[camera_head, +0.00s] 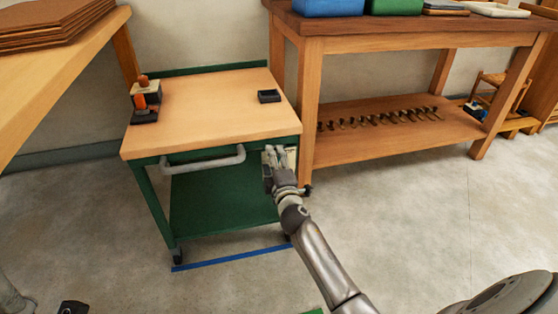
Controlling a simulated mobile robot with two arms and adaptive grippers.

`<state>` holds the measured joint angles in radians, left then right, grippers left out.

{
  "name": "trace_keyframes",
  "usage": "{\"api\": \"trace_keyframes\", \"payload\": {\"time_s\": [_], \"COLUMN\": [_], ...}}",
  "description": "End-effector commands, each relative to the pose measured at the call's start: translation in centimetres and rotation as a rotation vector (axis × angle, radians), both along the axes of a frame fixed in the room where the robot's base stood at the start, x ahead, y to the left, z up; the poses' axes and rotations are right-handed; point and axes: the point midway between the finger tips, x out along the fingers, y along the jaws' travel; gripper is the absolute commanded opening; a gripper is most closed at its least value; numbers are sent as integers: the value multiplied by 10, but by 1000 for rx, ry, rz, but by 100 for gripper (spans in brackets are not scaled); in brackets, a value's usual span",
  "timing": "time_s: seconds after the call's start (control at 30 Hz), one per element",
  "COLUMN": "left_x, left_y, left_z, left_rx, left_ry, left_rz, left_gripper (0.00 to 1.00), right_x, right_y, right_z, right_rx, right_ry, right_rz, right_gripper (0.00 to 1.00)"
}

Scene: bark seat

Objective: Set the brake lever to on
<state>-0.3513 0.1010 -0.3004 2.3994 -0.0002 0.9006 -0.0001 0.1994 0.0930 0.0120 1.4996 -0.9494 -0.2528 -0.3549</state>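A cart (205,110) with a wooden top, green frame and grey front handle (205,162) stands at centre left. My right gripper (274,158) is at the cart's front right corner, just right of the handle, with its fingers pointing away from me. I cannot tell whether the fingers are apart or closed, or touch anything. A pale plate (291,157) shows partly behind them. A small dark knob-like end (306,190) shows right of the wrist; I cannot tell if it belongs to the brake lever. No lever is clearly visible. A small piece of my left arm may show at the bottom left.
The cart top holds a small black tray (269,96), a box with a knob (146,90) and an orange item on a black base (144,110). A wooden workbench (400,24) stands close on the right. A blue floor line (225,258) runs before the cart. Floor at right is clear.

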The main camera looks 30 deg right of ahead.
Motion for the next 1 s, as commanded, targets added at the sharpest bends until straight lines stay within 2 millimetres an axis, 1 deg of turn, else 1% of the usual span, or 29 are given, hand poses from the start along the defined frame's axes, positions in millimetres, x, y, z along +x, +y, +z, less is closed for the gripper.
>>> {"api": "trace_keyframes", "payload": {"time_s": [0.2, 0.4, 0.93, 0.97, 1.0], "left_x": [0, 0, 0, 0, 0], "left_y": [0, 0, 0, 0, 0], "left_z": [1, 1, 1, 1, 1], "left_rx": [0, 0, 0, 0, 0], "left_ry": [1, 1, 0, 0, 0], "left_rz": [0, -1, 0, 0, 0], "left_gripper": [40, 40, 40, 40, 40], "right_x": [3, 4, 4, 4, 4], "right_y": [8, 13, 15, 15, 15], "right_z": [2, 2, 2, 2, 2], "right_rx": [-119, -179, -207, -207, -207], "right_ry": [25, 40, 45, 45, 45], "right_rz": [0, 0, 1, 1, 1], "right_gripper": [10, 10, 10, 54, 59]}}
